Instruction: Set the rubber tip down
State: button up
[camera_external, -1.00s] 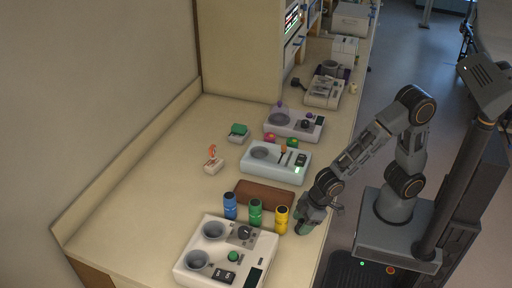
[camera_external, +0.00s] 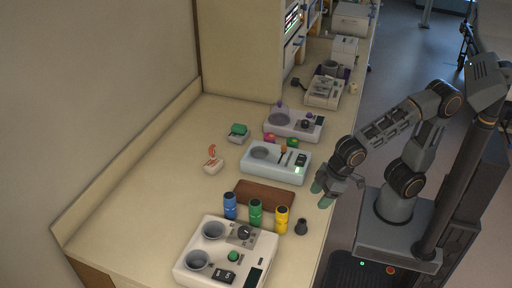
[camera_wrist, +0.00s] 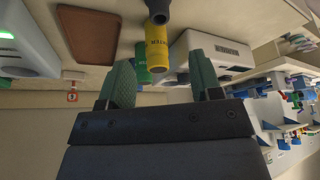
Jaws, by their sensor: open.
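The rubber tip (camera_external: 301,227) is a small dark grey piece standing on the counter, just right of the yellow canister (camera_external: 282,219). In the wrist view the rubber tip (camera_wrist: 157,12) shows at the top, in front of the yellow canister (camera_wrist: 157,50). My gripper (camera_external: 324,195) is open and empty, with green finger pads. It is above and to the right of the rubber tip, near the counter's right edge, and apart from it. In the wrist view my gripper's fingers (camera_wrist: 160,85) are spread with nothing between them.
Green (camera_external: 255,213) and blue (camera_external: 230,206) canisters stand left of the yellow one. A brown tray (camera_external: 264,194) lies behind them. A white two-cup device (camera_external: 208,262) is in front, and a pale blue device (camera_external: 258,172) is behind. The counter's left side is largely clear.

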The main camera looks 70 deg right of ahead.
jog(key=s+d+m+h, duration=0.2)
jog(key=d+m, duration=0.4)
jog(key=d, duration=1.4)
jog(key=shift+d+r+m+h, duration=0.25)
jog(key=shift+d+m+h, duration=0.05)
jog(key=shift+d, duration=0.1)
